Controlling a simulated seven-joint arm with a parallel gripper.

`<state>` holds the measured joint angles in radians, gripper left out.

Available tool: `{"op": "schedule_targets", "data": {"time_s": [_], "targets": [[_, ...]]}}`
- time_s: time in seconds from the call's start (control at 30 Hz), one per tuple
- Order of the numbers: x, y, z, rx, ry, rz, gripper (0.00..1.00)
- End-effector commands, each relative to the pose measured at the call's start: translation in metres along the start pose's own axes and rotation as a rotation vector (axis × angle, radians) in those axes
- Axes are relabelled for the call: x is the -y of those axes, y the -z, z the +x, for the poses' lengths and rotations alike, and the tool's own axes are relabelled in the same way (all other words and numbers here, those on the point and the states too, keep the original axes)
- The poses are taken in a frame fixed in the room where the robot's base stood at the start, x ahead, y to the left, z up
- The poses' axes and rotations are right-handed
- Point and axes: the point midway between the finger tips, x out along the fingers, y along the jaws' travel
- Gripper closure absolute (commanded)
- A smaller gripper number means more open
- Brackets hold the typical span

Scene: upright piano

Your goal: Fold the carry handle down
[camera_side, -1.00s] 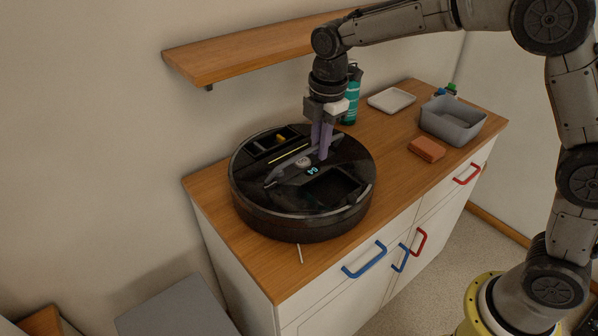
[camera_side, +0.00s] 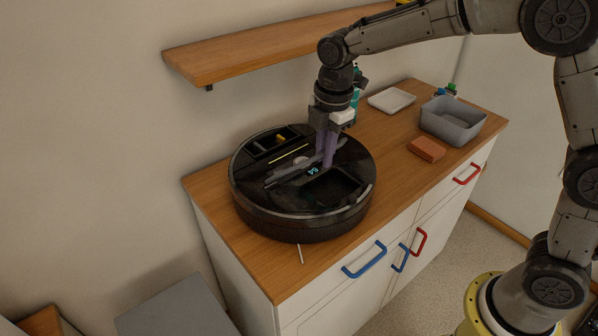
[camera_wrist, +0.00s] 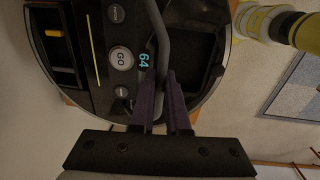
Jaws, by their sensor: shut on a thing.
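A round black robot vacuum (camera_side: 270,213) sits on the wooden cabinet top. Its grey carry handle (camera_wrist: 164,35) is a bent bar running beside the display and the round GO button (camera_wrist: 122,60) in the wrist view. My gripper (camera_side: 328,163) points down over the vacuum's top. Its purple fingers (camera_wrist: 164,78) are shut on the handle, one on each side of the bar. The handle lies low over the top in the side view, and the fingers hide part of it. I cannot tell whether it lies fully flat.
A bin recess (camera_wrist: 195,30) is open in the vacuum's top. An orange-brown block (camera_side: 426,149), a grey tub (camera_side: 452,122), a white tray (camera_side: 391,100) and a teal bottle (camera_side: 355,103) stand to the right. A wooden shelf (camera_side: 250,50) is on the wall behind.

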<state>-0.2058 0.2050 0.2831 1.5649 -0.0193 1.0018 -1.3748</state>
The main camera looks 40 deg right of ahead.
Motion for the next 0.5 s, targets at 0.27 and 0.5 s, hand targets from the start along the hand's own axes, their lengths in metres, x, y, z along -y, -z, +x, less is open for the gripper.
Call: {"op": "schedule_targets", "data": {"time_s": [0.27, 0.5], "targets": [[0.0000, 0.0000, 0.0000, 0.000, 0.001, 0.000, 0.65], [-0.0003, 0.0000, -0.0016, 0.000, 0.000, 0.000, 0.65]]}}
